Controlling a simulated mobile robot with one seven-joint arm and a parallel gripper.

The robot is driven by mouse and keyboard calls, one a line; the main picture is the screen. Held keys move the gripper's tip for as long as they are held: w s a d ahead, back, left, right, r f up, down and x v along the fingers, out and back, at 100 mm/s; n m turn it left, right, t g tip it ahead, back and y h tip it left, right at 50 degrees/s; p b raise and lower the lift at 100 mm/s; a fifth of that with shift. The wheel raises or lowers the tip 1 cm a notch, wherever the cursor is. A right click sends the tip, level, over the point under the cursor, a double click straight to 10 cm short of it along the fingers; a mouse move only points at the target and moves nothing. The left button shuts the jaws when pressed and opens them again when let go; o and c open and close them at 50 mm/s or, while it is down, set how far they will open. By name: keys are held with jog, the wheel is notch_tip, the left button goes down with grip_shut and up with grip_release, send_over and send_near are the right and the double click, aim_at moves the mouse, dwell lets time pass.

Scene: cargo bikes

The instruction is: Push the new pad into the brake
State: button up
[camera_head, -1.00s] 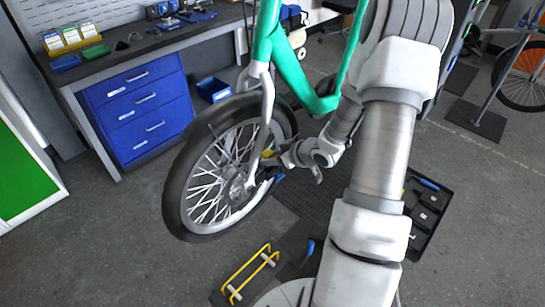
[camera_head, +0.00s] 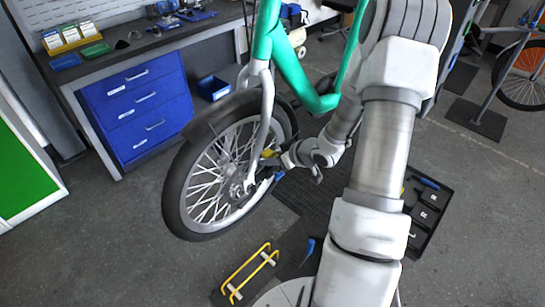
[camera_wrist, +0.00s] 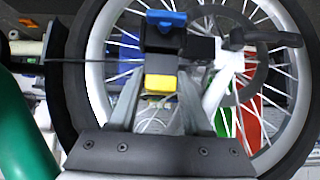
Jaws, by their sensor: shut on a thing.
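The front wheel (camera_head: 185,200) of the green bike stands upright, with the brake disc and hub at its centre. In the wrist view the black brake caliper (camera_wrist: 163,40) sits near the hub with a blue piece (camera_wrist: 166,18) on its far side. My gripper (camera_wrist: 160,90) is shut on a small yellow-ended piece, seemingly the new pad (camera_wrist: 161,83). The yellow end is right beside the caliper; whether it touches or sits partly inside is hidden. In the head view my gripper (camera_head: 276,161) is at the wheel hub, beside the fork leg.
The silver fork (camera_head: 267,95) and spokes are close to my gripper. A yellow wire stand (camera_head: 250,272) and a black tool tray (camera_head: 428,205) lie on the floor. A workbench with blue drawers (camera_head: 140,112) stands behind at left.

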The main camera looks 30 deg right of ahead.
jog(key=shift+f+b, duration=0.75)
jog(key=shift+f, duration=0.3)
jog(key=o, duration=1.2)
jog(key=shift+f, duration=0.1)
jog(key=shift+s, duration=0.15)
jog(key=shift+a+f, duration=0.1)
jog(key=shift+s, duration=0.1)
jog(key=p+v, duration=0.4)
jog(key=v, duration=1.3)
jog(key=shift+d+r, duration=0.3)
jog(key=shift+r, duration=0.15)
jog(key=shift+r, duration=0.1)
